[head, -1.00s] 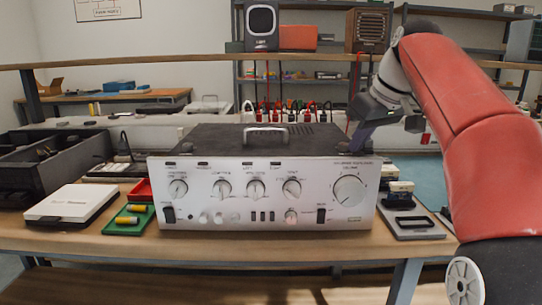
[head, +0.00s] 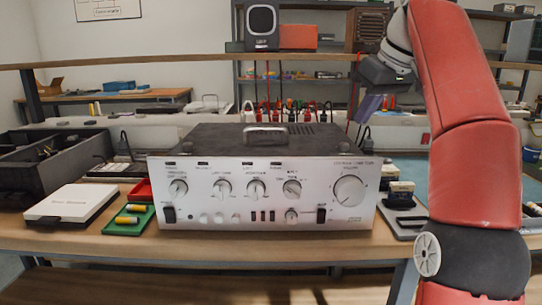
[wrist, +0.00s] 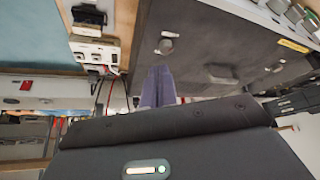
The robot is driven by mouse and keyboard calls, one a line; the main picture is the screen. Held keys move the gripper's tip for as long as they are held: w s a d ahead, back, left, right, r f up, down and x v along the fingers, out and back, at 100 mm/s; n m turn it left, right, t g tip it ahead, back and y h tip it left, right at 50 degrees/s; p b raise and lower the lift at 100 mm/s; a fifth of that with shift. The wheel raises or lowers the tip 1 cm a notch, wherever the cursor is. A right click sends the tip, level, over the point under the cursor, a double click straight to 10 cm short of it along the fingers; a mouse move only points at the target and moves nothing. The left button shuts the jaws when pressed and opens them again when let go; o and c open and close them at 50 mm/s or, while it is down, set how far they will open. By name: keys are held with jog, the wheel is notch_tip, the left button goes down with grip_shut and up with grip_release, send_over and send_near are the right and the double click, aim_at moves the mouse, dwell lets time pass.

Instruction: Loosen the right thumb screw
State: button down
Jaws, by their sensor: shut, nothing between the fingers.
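The amplifier (head: 262,192) stands on the bench with its silver front toward me and a dark top cover. In the wrist view, a small metal thumb screw (wrist: 166,45) sits on the dark cover (wrist: 205,38), on the side near the terminal blocks, which is the right side in the head view. The cover handle (head: 266,135) is in the middle of the top; it also shows in the wrist view (wrist: 222,73). My gripper (head: 367,110) is shut and empty, above and behind the amplifier's right rear. Its purple fingers (wrist: 158,86) appear below the screw in the wrist view, apart from it.
A power strip with several plugs (head: 288,113) and cables is behind the amplifier. At right lies a dark tray (head: 404,216) beside small blocks. At left are a green tray (head: 130,220), a white case (head: 72,203) and a dark bin (head: 50,165).

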aim_at(341, 153)
jog(key=a+m, duration=0.1)
jog(key=a+m+h, duration=0.1)
jog(key=shift+s+a+r+m, duration=0.15)
jog(key=shift+a+m, duration=0.25)
jog(key=m, duration=0.1)
jog(key=m+h, duration=0.1)
jog(key=a+m, duration=0.1)
jog(key=shift+s+a+f+t+h, duration=0.1)
jog(key=shift+s+f+t+h, duration=0.25)
jog(key=shift+t+h, duration=0.05)
jog(key=shift+f+b, duration=1.25)
jog(key=shift+f, duration=1.6)
jog(key=shift+w+p, duration=0.35)
